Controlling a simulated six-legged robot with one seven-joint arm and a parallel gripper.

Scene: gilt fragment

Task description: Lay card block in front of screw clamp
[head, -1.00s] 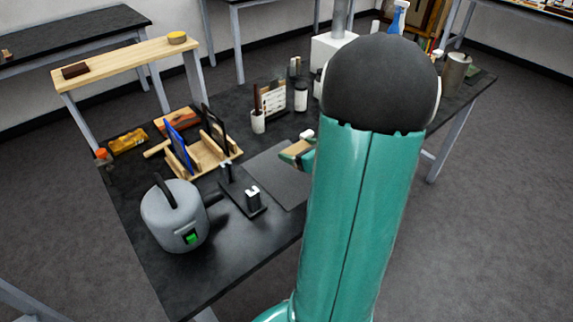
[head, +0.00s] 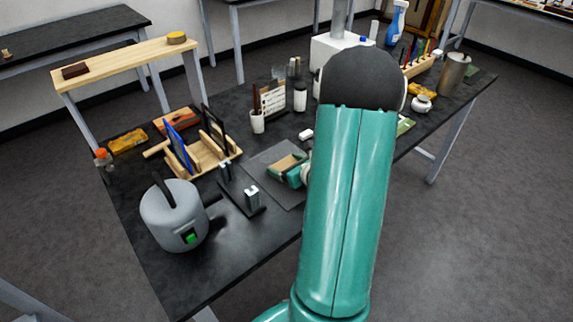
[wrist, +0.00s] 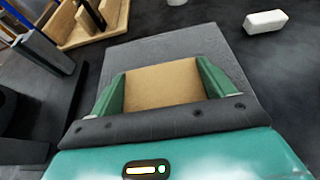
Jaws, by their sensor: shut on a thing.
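A tan card block (wrist: 165,85) sits between the two green fingers of my gripper (wrist: 160,80) in the wrist view. My gripper is shut on it. In the head view the block (head: 286,163) and my gripper (head: 292,173) are over the dark grey mat (head: 262,165); I cannot tell whether the block touches it. A black upright fixture with a bright metal top (head: 252,195) stands left of and nearer than the block. It may be the screw clamp, but I cannot be sure. Part of it may show at the wrist view's left edge.
A wooden rack (head: 208,160) with a blue frame stands left of the mat. A white block (head: 306,134) lies behind it. A grey round pot (head: 172,217) stands at the front left. A cup (head: 257,122) stands farther back. The table's front edge is close to my arm.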

